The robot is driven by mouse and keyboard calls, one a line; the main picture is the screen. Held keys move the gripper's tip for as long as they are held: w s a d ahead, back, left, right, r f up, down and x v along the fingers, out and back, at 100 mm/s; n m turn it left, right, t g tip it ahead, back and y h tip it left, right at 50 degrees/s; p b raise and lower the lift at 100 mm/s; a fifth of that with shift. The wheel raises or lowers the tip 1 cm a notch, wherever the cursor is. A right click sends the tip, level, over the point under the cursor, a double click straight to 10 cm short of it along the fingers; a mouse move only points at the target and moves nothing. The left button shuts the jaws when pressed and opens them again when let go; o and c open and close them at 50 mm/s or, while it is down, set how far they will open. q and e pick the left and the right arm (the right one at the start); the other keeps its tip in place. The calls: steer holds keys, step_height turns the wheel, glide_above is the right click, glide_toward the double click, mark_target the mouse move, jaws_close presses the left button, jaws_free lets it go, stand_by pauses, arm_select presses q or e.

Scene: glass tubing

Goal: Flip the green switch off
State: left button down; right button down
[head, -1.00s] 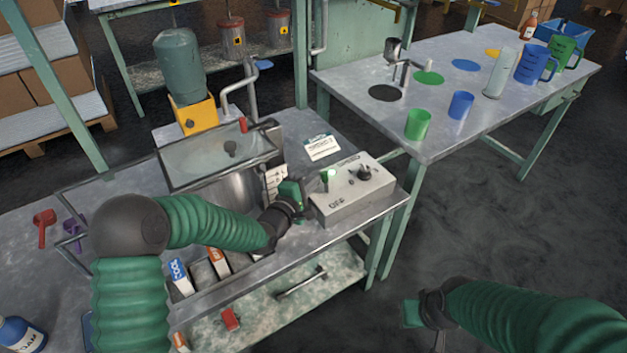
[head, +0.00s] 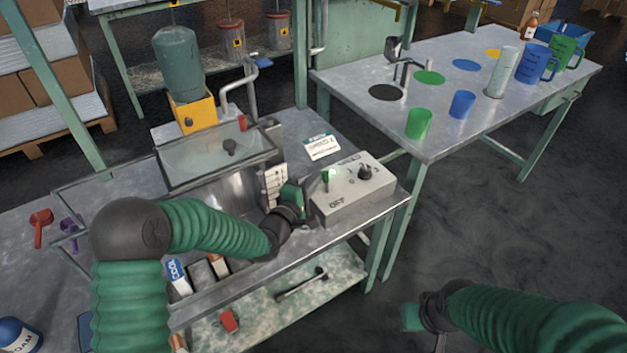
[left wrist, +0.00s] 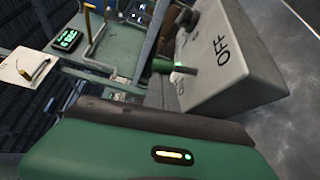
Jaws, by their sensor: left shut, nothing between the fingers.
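The green switch (head: 325,176) stands on top of a pale grey control box (head: 345,205), near its left edge. A green lever (left wrist: 175,67) also shows in the left wrist view, beside the OFF lettering on the box (left wrist: 225,65). My left gripper (head: 303,205) is shut and empty, close against the left side of the box, just below the switch. I cannot tell whether it touches the box or switch. My right gripper (head: 411,318) hangs low at the right, away from the box; its jaws are not clear.
A black knob (head: 366,173) sits right of the switch. A card (head: 322,147) lies behind the box. A glass-sided sink or tank (head: 215,158) stands to the left. The right table (head: 430,125) holds cups and jugs. Open floor lies at the right.

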arm_select(q)
steer(key=m+b, duration=0.1)
steer(key=s+d+m+t+b, duration=0.1)
steer(key=b, duration=0.1)
steer(key=shift+s+m+h, duration=0.1)
steer(key=shift+m+h, duration=0.2)
steer(key=shift+s+m+t, duration=0.1)
steer(key=shift+m+t, duration=0.2)
steer(key=shift+t, duration=0.1)
steer(key=shift+d+r, duration=0.1)
steer(key=shift+r, duration=0.1)
steer(key=shift+s, duration=0.2)
steer(key=p+v, duration=0.1)
steer(key=v, duration=0.6)
steer(key=shift+f, duration=0.2)
